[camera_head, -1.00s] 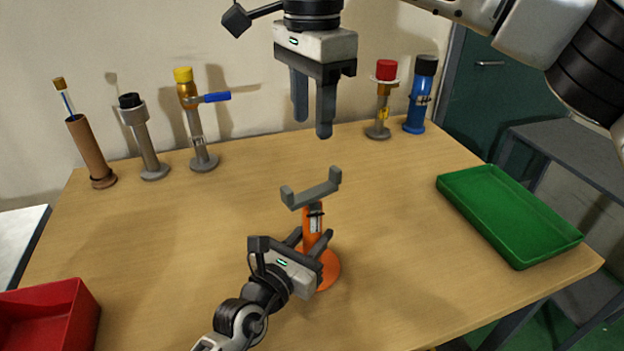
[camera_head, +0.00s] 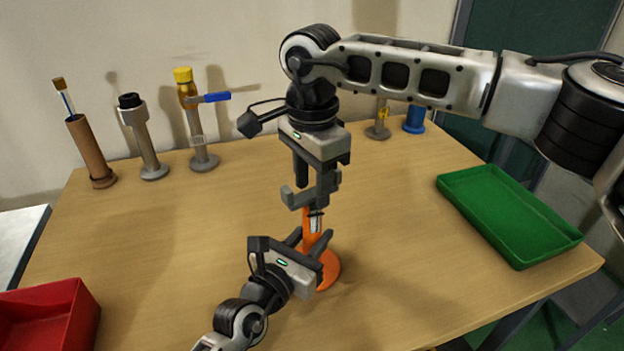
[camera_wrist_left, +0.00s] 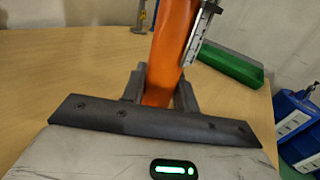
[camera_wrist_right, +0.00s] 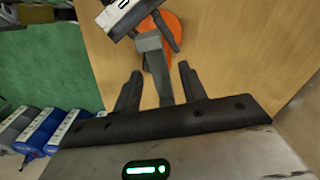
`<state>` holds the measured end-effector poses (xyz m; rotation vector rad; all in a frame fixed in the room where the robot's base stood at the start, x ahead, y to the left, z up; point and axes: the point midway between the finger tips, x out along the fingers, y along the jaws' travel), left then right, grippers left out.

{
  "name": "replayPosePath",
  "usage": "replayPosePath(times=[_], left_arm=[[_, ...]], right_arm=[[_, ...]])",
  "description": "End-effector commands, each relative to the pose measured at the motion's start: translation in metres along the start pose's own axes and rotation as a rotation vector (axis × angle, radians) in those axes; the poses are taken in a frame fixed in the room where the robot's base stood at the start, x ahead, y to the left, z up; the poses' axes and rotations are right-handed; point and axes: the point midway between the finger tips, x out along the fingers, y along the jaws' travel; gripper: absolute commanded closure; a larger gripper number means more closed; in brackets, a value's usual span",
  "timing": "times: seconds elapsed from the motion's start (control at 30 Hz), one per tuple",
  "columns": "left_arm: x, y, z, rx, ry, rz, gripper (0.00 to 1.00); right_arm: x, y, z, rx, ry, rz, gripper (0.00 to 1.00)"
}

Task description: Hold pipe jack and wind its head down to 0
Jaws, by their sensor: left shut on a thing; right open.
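The pipe jack has an orange body (camera_head: 312,220) and stands upright on its orange base (camera_head: 328,272) on the table. Its scale shows in the left wrist view (camera_wrist_left: 196,38). Its grey forked head (camera_head: 291,198) is partly hidden behind my right gripper. My left gripper (camera_head: 310,240) is shut on the orange body, with a finger on each side in the left wrist view. My right gripper (camera_head: 316,196) points down from above at the head. In the right wrist view its open fingers (camera_wrist_right: 160,82) stand on either side of the grey head (camera_wrist_right: 155,60).
A green tray (camera_head: 510,215) lies at the right and a red bin (camera_head: 48,318) at the lower left. Several fittings, such as a blue-handled valve (camera_head: 197,125) and a brown tube (camera_head: 90,150), stand along the back. The table around the jack is clear.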

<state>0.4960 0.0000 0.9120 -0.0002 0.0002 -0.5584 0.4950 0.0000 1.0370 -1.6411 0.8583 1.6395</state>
Motion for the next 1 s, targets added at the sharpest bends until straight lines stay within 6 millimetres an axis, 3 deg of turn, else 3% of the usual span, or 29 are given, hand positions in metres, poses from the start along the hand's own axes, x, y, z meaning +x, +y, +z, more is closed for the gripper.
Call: replayPosePath(times=[0.17,0.3,0.47,0.8,1.0], left_arm=[[0.0001,0.0000,0.0001,0.000,0.000,0.000,1.00],[0.0001,0.0000,0.0001,0.000,0.000,0.000,1.00],[0.0001,0.0001,0.0002,0.000,0.000,0.000,1.00],[0.0001,0.0005,0.0002,0.000,0.000,0.001,1.00],[0.0001,0.0008,0.0001,0.000,0.000,0.002,1.00]], right_arm=[[0.0001,0.0000,-0.0001,0.001,0.000,0.000,0.61],[-0.0001,0.0000,-0.0001,0.001,0.000,0.000,1.00],[-0.0002,0.0001,0.0000,0.009,0.000,0.001,1.00],[-0.0003,0.0002,0.0006,0.340,-0.002,0.002,1.00],[-0.0011,0.0001,0.0007,0.403,-0.002,0.001,1.00]])
